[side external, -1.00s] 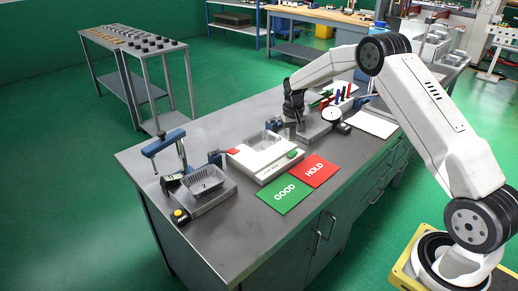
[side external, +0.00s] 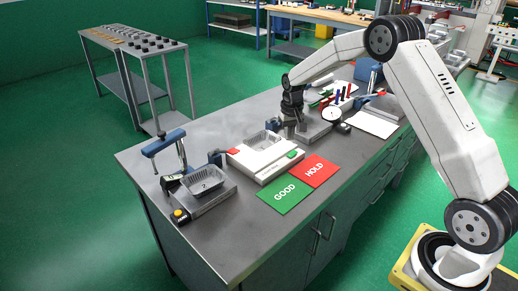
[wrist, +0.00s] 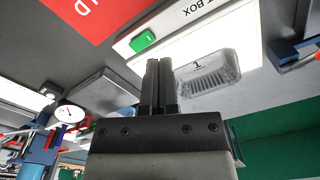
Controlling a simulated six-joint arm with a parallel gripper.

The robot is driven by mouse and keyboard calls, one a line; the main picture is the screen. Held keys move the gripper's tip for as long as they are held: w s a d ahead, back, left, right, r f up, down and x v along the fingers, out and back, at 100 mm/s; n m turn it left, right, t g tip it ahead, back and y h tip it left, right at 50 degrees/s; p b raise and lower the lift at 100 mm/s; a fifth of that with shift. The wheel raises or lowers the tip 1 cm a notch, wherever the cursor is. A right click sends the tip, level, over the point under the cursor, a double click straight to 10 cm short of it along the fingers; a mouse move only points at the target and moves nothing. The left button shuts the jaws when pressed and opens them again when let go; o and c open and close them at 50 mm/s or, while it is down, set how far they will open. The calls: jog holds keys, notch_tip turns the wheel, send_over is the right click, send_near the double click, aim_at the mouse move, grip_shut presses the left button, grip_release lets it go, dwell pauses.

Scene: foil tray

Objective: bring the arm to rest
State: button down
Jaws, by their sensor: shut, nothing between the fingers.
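My gripper (side external: 290,128) is over the grey bench (side external: 222,253), right of the white light box in the side view. In the wrist view my gripper (wrist: 158,66) has its two dark fingers together with nothing between them. A clear foil tray (side external: 262,139) lies on the light box (side external: 250,160); the tray (wrist: 208,79) also shows beside the fingers in the wrist view, apart from them. A second tray (side external: 204,181), marked 2, sits in the fixture at the left end of the bench.
A green GOOD card (side external: 284,195) and a red HOLD card (side external: 316,169) lie in front of the light box. A blue clamp (side external: 163,143) stands at the left. A dial gauge (side external: 332,114), coloured upright pieces and a white sheet (side external: 371,123) are on the right. The front left bench is clear.

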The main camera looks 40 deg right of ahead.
jog(key=s+a+r+n+t, duration=0.1)
jog(key=s+a+n, duration=0.1)
jog(key=s+a, duration=0.6)
jog(key=s+a+r+n+t, duration=0.1)
jog(key=s+a, duration=0.7)
jog(key=s, duration=0.8)
jog(key=shift+r+n, duration=0.8)
jog(key=shift+n, duration=0.3)
